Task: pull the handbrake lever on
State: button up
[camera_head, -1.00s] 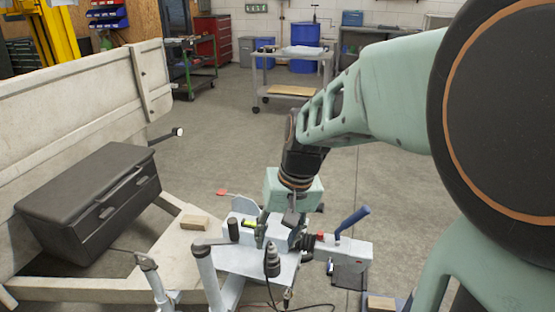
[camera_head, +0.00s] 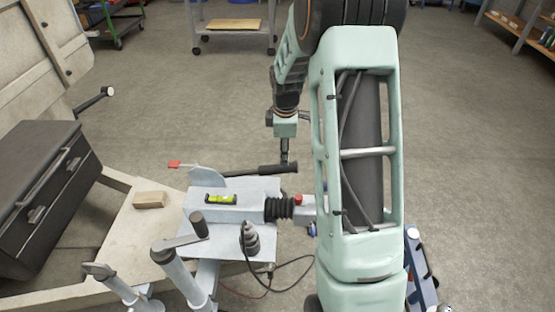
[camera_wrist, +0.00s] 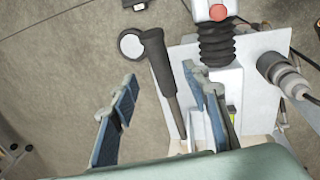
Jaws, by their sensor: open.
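The handbrake lever (camera_head: 277,169) has a black grip on a dark rod. It lies nearly flat across the far side of the grey drawbar coupling, its grip end to the right. My gripper (camera_head: 286,158) points down at the grip in the head view, and its fingers are small and partly lost against it. In the wrist view my gripper (camera_wrist: 162,108) is open, with blue-padded fingers. The lever (camera_wrist: 164,75) runs between the two fingers in the picture, without visible contact. The height of the fingers against the lever is hard to tell.
The coupling has a black rubber bellows (camera_head: 279,209), a red button (camera_head: 298,198) and a yellow-green level (camera_head: 221,199). A black box (camera_head: 45,180) and wood block (camera_head: 150,199) are left.

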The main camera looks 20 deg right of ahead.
aim_at(284, 168)
jog(key=shift+w+d+f, duration=0.1)
jog(key=shift+w+f, duration=0.15)
jog(key=shift+f, duration=0.1)
jog(key=f, duration=0.3)
jog(key=w+f+b, duration=0.1)
jog(key=f, duration=0.2)
jog(key=f+b, duration=0.1)
jog(key=f, duration=0.3)
jog(key=shift+w+d, duration=0.35)
grip_shut()
